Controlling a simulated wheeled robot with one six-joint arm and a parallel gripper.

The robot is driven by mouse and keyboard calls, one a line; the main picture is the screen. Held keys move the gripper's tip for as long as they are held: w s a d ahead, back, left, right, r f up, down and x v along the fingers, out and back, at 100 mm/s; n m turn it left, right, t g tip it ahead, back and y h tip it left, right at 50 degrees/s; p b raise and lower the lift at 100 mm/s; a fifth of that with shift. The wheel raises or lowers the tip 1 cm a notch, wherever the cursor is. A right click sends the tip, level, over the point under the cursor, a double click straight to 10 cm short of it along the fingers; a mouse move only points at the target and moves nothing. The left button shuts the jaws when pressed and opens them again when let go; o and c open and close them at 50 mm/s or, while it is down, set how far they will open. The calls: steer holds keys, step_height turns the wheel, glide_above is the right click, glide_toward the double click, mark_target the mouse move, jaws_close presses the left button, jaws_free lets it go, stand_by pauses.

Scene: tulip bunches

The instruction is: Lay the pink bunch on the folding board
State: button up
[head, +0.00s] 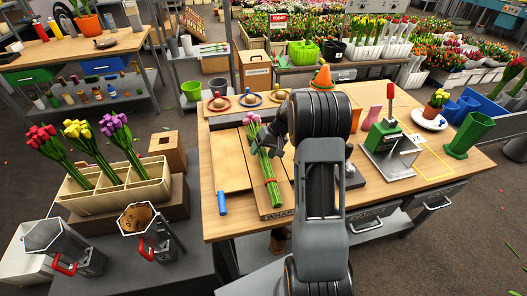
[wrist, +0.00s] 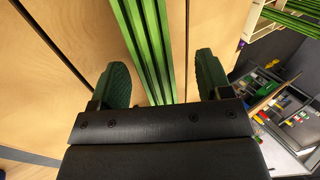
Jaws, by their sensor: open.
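The pink bunch (head: 266,165), with pink-purple heads, green stems and a red band, lies lengthwise over the wooden folding board (head: 230,163), whose front edge carries a partly hidden "WRAP" label. Its heads point to the back. My gripper (head: 268,142) is at the bunch, just below the heads. In the wrist view my gripper (wrist: 162,78) is open, with one green finger on each side of the stems (wrist: 152,45). Gaps show between the fingers and the stems. My arm hides the board's right side.
A cream holder (head: 115,192) with red, yellow and purple bunches stands on the left bench.

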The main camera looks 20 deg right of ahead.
steer(key=v, duration=1.4)
steer(key=shift+f, duration=0.1)
stand_by(0.3)
steer(key=s+a+f+m+h, duration=0.2)
steer(key=s+f+m, duration=0.1)
steer(key=s+f, duration=0.15)
steer(key=s+a+r+n+t+h, duration=0.1)
steer(key=s+a+r+n+h, duration=0.1)
steer(key=s+a, duration=0.6)
steer(key=s+a+r+n+t+h, duration=0.1)
steer(key=s+a+r+n, duration=0.2)
steer(key=s+a, duration=0.4)
steer(key=shift+s+a+r+t+h, duration=0.3)
steer(key=shift+s+a+r+h, duration=0.1)
steer(key=shift+s, duration=0.3)
